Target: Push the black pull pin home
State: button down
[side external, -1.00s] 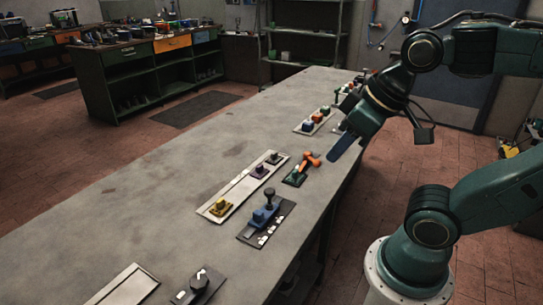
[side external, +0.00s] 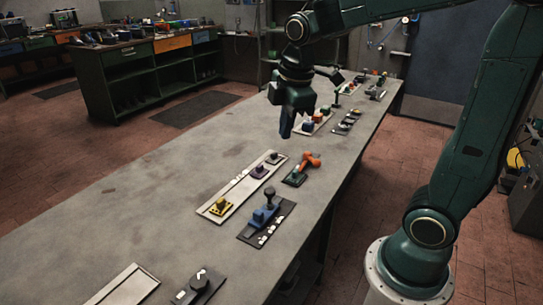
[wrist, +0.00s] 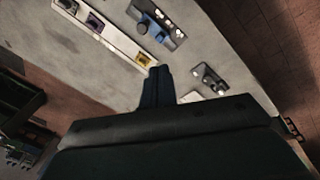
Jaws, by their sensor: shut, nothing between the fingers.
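A pale strip (side external: 226,199) on the bench carries a yellow, a purple and a black piece in a row. The small black piece (side external: 273,158) at its far end looks like the black pull pin; how far in it sits is too small to tell. In the wrist view a dark piece (wrist: 68,4) shows at the top edge, partly cut off. My gripper (side external: 285,132) points down above the bench, apart from the strip. Its fingers are together and empty, and they also show in the wrist view (wrist: 158,76).
More fixtures (side external: 311,122) stand farther along the bench. The bench's left side is clear.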

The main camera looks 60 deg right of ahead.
aim_at(269, 191)
jog(key=w+d+f+n+g, duration=0.2)
jog(key=w+d+f+n, duration=0.2)
jog(key=w+f+n, duration=0.3)
jog(key=shift+w+d+f+g, duration=0.3)
jog(key=shift+w+d, duration=0.05)
jog(key=shift+w, duration=0.35)
jog(key=shift+f, duration=0.1)
jog(key=f, duration=1.3)
jog(key=shift+s+d+f, duration=0.25)
jog(key=shift+s+f, duration=0.05)
jog(key=shift+f, duration=0.05)
